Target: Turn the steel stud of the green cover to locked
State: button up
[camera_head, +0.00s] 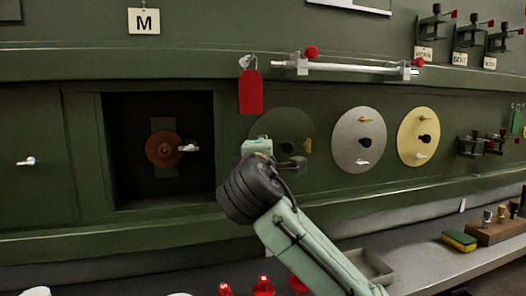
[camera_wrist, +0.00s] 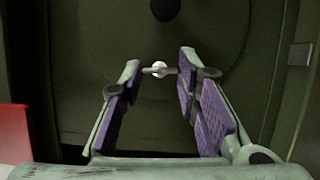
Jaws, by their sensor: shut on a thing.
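The green cover (camera_head: 288,122) is a round disc on the dark green fuselage wall, partly hidden behind my arm in the head view. A brass stud (camera_head: 308,145) shows at its right side. In the wrist view the green cover (camera_wrist: 100,45) fills the background, with a black knob (camera_wrist: 165,9) at the top. Its steel stud (camera_wrist: 160,69) is a small bright piece with a crossbar, below the knob. My gripper (camera_wrist: 160,71) has its purple-padded fingers shut on the stud, one fingertip at each end of the crossbar. My fingertips are hidden in the head view.
A grey cover (camera_head: 348,145) and a yellow cover (camera_head: 408,137) are at right. A red tag (camera_head: 251,92) hangs above left, beside a white bar (camera_head: 345,67). An open bay (camera_head: 125,150) with a rust-coloured disc (camera_head: 163,149) is at left. A tray (camera_head: 372,266) is below.

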jog(key=shift+m, duration=0.5)
jog(key=o, duration=1.2)
jog(key=shift+c, duration=0.2)
jog(key=s, duration=1.2)
jog(key=shift+a, duration=0.4)
